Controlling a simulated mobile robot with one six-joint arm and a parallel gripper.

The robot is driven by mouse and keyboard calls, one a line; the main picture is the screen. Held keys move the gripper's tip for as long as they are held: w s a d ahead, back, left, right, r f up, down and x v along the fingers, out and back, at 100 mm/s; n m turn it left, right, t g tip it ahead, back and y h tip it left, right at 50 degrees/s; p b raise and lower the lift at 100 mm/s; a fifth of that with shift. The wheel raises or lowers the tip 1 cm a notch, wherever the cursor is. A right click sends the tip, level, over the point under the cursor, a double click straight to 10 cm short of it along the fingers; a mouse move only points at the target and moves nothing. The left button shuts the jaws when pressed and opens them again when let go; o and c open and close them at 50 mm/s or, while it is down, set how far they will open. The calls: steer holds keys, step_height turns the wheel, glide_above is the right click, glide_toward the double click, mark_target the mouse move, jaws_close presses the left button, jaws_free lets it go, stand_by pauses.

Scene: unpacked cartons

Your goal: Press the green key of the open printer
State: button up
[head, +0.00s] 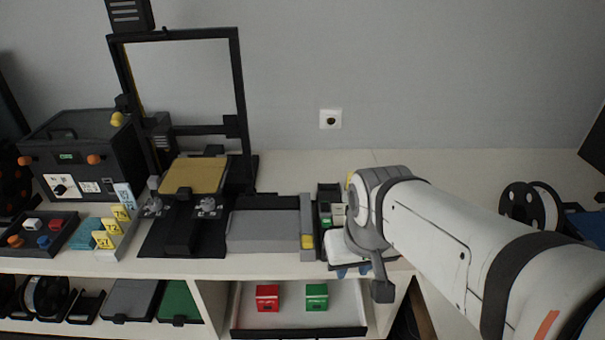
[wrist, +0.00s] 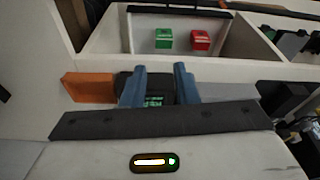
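The open printer (head: 241,85) is a tall black frame with a yellow bed (head: 195,175), left of centre on the bench in the head view. I cannot make out a green key on it. A small black unit with a lit green display (head: 326,221) stands right of the printer, partly hidden by my arm. In the wrist view a dark unit with green lit marks (wrist: 154,101) shows between my fingers; I cannot tell if they touch it. My gripper (wrist: 158,72) has its two blue fingers apart. In the head view only the blue tips (head: 354,271) show at the bench's front edge.
A boxed black machine (head: 85,150) and a button tray (head: 40,232) stand at the left. An open drawer (head: 290,331) below the bench holds a red block (head: 267,297) and a green block (head: 316,296). Free bench lies behind my arm.

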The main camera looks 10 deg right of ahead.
jaws_close()
stand_by(1.3)
